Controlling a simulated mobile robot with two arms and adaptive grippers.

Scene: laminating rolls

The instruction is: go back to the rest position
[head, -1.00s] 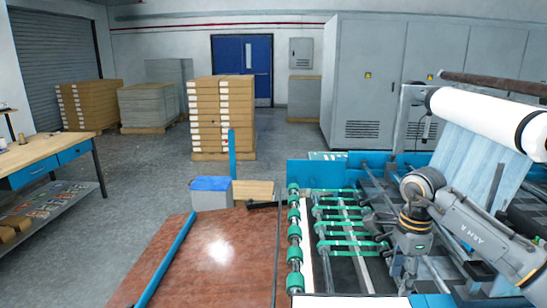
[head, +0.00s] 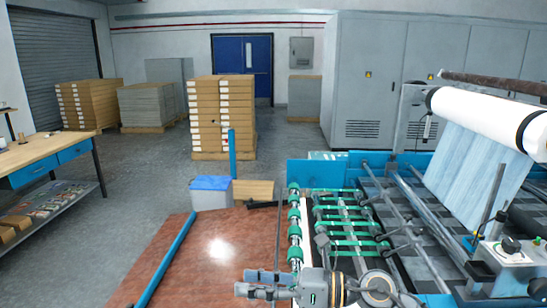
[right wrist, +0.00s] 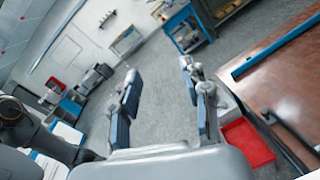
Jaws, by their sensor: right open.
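My right gripper (head: 245,282) is at the bottom middle of the head view, its two fingers pointing left over the near edge of the brown table and the machine. In the right wrist view the gripper (right wrist: 160,80) shows its two fingers spread apart with only floor between them. It is empty and open. My left gripper is not in view.
The laminating machine with green rollers (head: 294,215) and a large white roll (head: 480,115) fills the right. A glossy brown table (head: 215,265) is at front. A blue-lidded bin (head: 211,192) and stacked boxes (head: 222,115) stand beyond.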

